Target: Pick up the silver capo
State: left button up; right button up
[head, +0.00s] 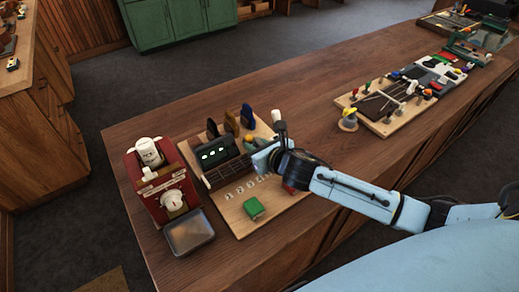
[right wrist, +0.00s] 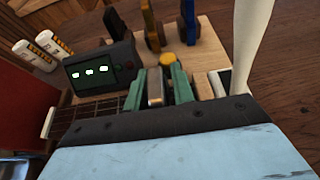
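My right gripper (head: 262,158) is low over the wooden board, by the dark box with lit marks; its hand hides what lies under it in the head view. In the right wrist view its two green fingers (right wrist: 158,88) stand either side of a small silver metallic piece, which looks like the silver capo (right wrist: 155,88). The capo's lower part is hidden by the hand. The fingers are close to its sides, but whether they press on it is not clear. My left gripper is not in view.
A dark box with lit marks (head: 216,152) stands beside the fretboard piece. Upright black, brown and blue pieces (head: 247,116) and a white post stand behind. A red stand (head: 165,185) and metal tray (head: 188,232) are left.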

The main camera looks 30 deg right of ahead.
grip_shut()
notch_tip(320, 180, up, 9)
jog(key=shift+f+p, duration=0.1)
jog(key=shift+p, duration=0.6)
jog(key=a, duration=0.1)
jog(key=a+f+p, duration=0.1)
jog(key=a, duration=0.1)
jog(key=shift+s+a+f+p, duration=0.2)
jog(key=shift+a+f+p, duration=0.1)
jog(key=shift+a+p, duration=0.1)
jog(key=shift+a+f, duration=0.1)
jog(key=shift+f, duration=0.15)
notch_tip(320, 180, down, 6)
jog(key=b, duration=0.6)
jog(key=shift+r+b, duration=0.25)
jog(key=shift+b, duration=0.1)
